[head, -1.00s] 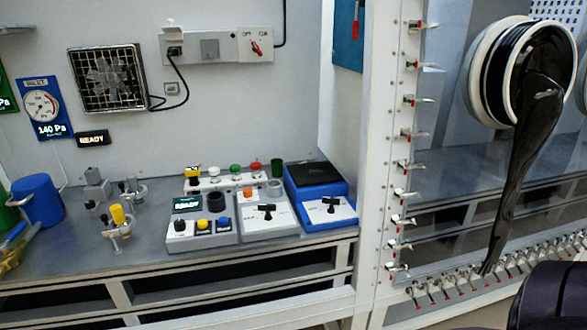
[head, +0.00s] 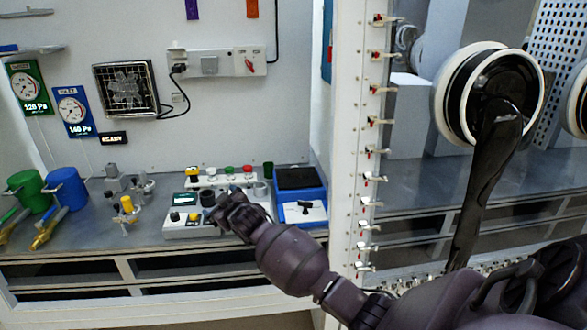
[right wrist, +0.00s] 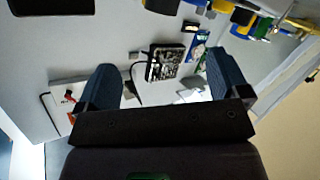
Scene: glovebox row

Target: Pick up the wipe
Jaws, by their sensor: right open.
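I cannot pick out a wipe for certain in either view. My right gripper (head: 236,213) is in front of the control boxes on the grey bench, at the end of the dark arm from the lower right. It hides part of those boxes. In the right wrist view its two blue fingers (right wrist: 160,75) are spread apart with no object held between them. A pale patch (right wrist: 192,96) shows beyond the fingers, too unclear to name. My left gripper is not in view.
A blue box with a black top (head: 298,178) stands at the bench's right end, beside the clamp-lined frame (head: 350,180). Blue (head: 66,188) and green (head: 27,190) cylinders stand left. A black glove (head: 478,190) hangs from the right port. Bare bench shows at the back.

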